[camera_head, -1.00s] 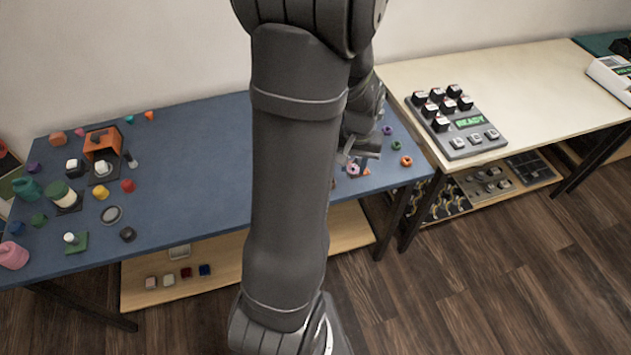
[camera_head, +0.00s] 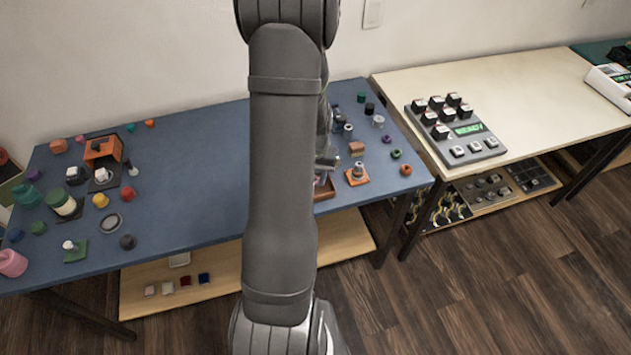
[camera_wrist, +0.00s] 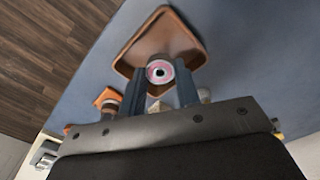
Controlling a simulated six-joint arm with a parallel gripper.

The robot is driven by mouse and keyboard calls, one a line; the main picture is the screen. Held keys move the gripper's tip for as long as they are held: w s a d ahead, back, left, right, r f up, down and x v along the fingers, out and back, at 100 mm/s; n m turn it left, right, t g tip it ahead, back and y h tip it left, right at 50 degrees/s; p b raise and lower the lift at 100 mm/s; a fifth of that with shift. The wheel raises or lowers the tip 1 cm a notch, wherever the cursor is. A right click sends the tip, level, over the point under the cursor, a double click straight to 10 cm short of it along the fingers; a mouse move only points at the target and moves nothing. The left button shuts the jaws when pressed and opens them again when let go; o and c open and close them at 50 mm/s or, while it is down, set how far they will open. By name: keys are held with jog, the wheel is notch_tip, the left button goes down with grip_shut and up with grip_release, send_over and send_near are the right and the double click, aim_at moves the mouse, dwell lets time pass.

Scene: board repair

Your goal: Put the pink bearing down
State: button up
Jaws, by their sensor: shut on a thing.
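The pink bearing (camera_wrist: 159,71) shows in the wrist view as a small ring with a pale rim and a dark centre hole. My gripper (camera_wrist: 160,84) is shut on it, with one dark finger on each side. Behind the bearing is a brown square tray (camera_wrist: 164,23) with a raised rim on the blue table. I cannot tell whether the bearing touches the tray. In the head view my arm hides the bearing and most of the gripper; a strip of the tray (camera_head: 323,188) shows beside the arm.
An orange base with a grey post (camera_head: 357,174) stands just right of the tray. The table's middle left of my arm is mostly clear.

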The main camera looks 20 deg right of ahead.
jog(key=shift+f, duration=1.45)
jog(key=shift+f, duration=0.15)
jog(key=o, duration=0.9)
notch_tip(320, 180, up, 12)
jog(key=shift+r, duration=0.2)
jog(key=shift+f, duration=0.1)
